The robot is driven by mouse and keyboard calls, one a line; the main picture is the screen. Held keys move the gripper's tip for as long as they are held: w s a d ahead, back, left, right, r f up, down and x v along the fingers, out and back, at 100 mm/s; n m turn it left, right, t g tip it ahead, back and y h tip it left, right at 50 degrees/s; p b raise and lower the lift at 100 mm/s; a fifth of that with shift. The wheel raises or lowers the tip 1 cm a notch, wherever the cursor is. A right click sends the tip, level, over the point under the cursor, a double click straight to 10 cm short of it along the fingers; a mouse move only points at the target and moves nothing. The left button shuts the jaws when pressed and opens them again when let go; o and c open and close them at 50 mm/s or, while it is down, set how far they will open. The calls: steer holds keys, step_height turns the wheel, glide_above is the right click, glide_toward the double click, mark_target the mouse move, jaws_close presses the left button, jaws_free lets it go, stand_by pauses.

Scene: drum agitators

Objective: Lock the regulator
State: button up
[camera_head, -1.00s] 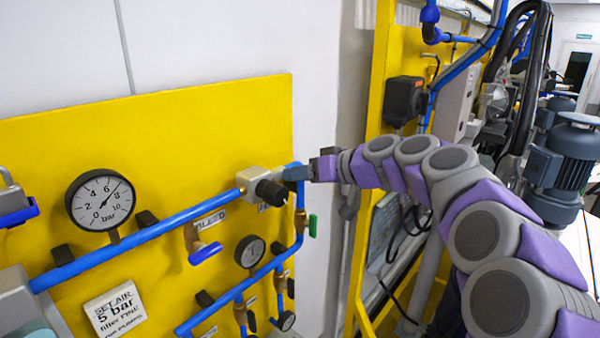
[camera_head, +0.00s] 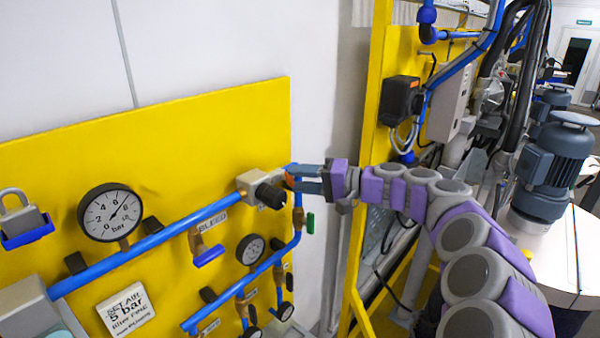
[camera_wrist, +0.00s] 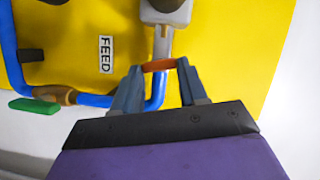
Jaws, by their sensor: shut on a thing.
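The regulator (camera_head: 250,184) is a light grey block with a black knob (camera_head: 270,194) on the blue air pipe, near the yellow panel's right edge. It shows partly at the top of the wrist view (camera_wrist: 168,10). My gripper (camera_head: 292,181) is just right of it, reaching in from the right. In the wrist view its two fingertips (camera_wrist: 158,66) are apart, with a small orange piece (camera_wrist: 158,66) gripped between them. The orange piece lies close to the regulator's grey end; I cannot tell whether it is attached there.
The yellow panel (camera_head: 150,130) carries a large gauge (camera_head: 110,213), a blue-handled bleed valve (camera_head: 209,256) and smaller gauges. A green valve handle (camera_head: 310,223) is below my gripper. A yellow frame post (camera_head: 369,150) and motor (camera_head: 553,170) stand right.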

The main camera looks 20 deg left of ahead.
steer(key=shift+w+f+m+y+p, duration=0.15)
steer(key=shift+m+y+p, duration=0.15)
steer(key=shift+m, duration=0.4)
steer(key=shift+f+m+y+p, duration=0.15)
steer(key=shift+m+y+p, duration=0.15)
steer(key=shift+m, duration=0.4)
steer(key=shift+d+f, duration=0.1)
steer(key=o, duration=1.1)
steer(key=shift+w+d, duration=0.1)
steer(key=shift+w, duration=0.1)
steer(key=shift+c, duration=0.2)
steer(key=d, duration=1.7)
steer(key=shift+s+d+b, duration=0.15)
steer(key=shift+b, duration=0.25)
